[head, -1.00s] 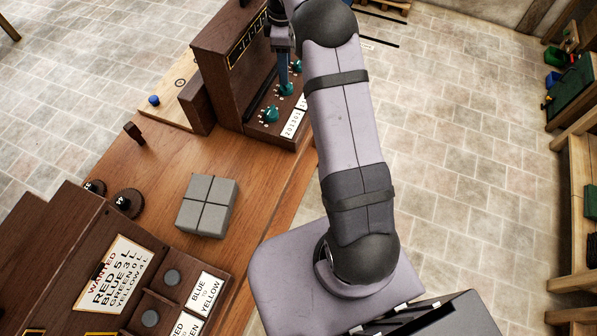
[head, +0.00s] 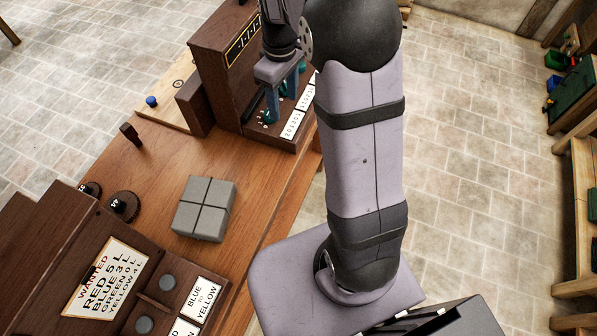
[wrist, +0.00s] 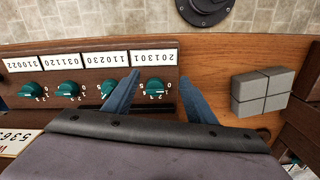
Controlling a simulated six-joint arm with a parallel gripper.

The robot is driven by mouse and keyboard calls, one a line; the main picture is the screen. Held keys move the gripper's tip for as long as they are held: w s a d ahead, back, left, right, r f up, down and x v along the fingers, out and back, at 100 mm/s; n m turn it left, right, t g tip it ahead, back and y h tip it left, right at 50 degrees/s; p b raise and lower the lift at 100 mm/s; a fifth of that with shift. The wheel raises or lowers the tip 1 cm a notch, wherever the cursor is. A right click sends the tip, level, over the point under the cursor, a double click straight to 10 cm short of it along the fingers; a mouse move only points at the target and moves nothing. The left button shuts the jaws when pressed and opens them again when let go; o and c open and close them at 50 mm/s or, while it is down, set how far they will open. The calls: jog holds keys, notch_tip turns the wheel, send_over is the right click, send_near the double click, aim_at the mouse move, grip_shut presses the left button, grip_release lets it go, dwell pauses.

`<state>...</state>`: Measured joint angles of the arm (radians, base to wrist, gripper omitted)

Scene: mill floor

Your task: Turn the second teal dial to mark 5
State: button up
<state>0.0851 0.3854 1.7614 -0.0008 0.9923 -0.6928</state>
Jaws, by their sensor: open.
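Several teal dials stand in a row on a dark wooden panel (head: 231,95). In the wrist view, one dial is at the far left (wrist: 30,91), then another (wrist: 67,89), then a third (wrist: 111,86), and the end dial (wrist: 156,86) sits under the label 201301. Small numbers ring each dial. My gripper (wrist: 160,77) is open, with a finger on each side of the end dial; I cannot tell whether they touch it. In the head view my gripper (head: 281,103) is over the near end of the row and partly hides the dials.
White number labels (head: 293,124) run along the panel's edge. A grey block (head: 204,208) sits on the wooden bench to the near side. A dark box with a WANTED sign (head: 103,280) stands at the lower left.

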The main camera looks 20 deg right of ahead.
jog(key=s+a+f+m+b, duration=0.1)
jog(key=s+f+m, duration=0.1)
jog(key=s, duration=0.6)
jog(key=s+a+f+m+b, duration=0.1)
jog(key=s+a+f+m, duration=0.1)
jog(key=s, duration=0.7)
jog(key=shift+s+a+f+m, duration=0.25)
jog(key=shift+f+m, duration=0.25)
jog(key=shift+m, duration=0.6)
jog(key=shift+d, duration=0.1)
notch_tip(320, 180, up, 5)
jog(key=n+p, duration=0.2)
jog(key=n, duration=1)
send_over(285, 86)
jog(key=shift+r, duration=0.15)
jog(key=shift+w+d+n, duration=0.25)
jog(key=shift+w+n, duration=0.15)
jog(key=shift+f+p, duration=1.4)
jog(key=shift+f, duration=2.3)
jog(key=shift+c, duration=0.2)
jog(key=c, duration=1)
